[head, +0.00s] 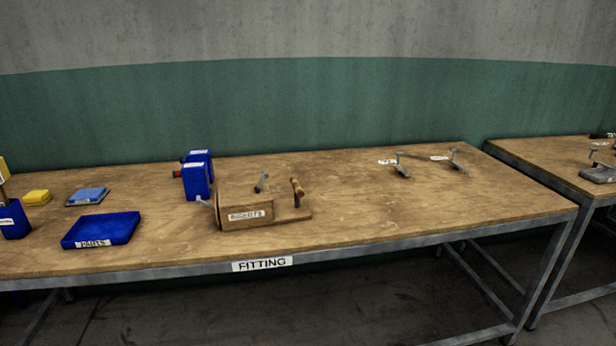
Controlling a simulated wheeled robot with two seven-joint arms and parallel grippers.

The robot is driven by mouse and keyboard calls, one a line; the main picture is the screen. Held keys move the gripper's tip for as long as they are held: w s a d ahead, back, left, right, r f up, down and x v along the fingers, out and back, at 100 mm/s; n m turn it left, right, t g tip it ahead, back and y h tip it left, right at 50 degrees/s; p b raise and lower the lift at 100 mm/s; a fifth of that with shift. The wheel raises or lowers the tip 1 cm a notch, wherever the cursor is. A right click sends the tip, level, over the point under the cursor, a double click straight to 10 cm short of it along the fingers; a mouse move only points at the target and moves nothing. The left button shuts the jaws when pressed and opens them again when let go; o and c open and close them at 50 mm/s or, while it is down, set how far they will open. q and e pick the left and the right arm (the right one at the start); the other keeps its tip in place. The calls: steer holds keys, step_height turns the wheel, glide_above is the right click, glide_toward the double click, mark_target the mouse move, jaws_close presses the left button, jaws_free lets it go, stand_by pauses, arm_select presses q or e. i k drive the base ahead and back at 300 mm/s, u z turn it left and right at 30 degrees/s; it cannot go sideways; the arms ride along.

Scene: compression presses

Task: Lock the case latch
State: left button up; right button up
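A wooden box-like case (231,196) stands on the near middle of the wooden table (380,220), with a white label (246,215) on its front whose text is too small to read surely. A small grey metal lever (262,181) stands up, tilted, at its top or just behind it; I cannot tell which. A wooden handle (297,188) rises from a flat board at its right side. A pale metal piece (205,202) sticks out at its left. I cannot tell which piece is the latch. Neither of my grippers is in view.
Blue blocks (197,180) stand left of the case. Two metal clamps (401,166) (456,161) sit at the back right. The table's right half is mostly clear.

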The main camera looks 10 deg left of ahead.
mark_target(262, 181)
steer(key=z, duration=0.05)
steer(key=i, duration=1.7)
steer(key=u, duration=1.45)
steer(key=k, duration=0.85)
steer(key=z, duration=1.2)
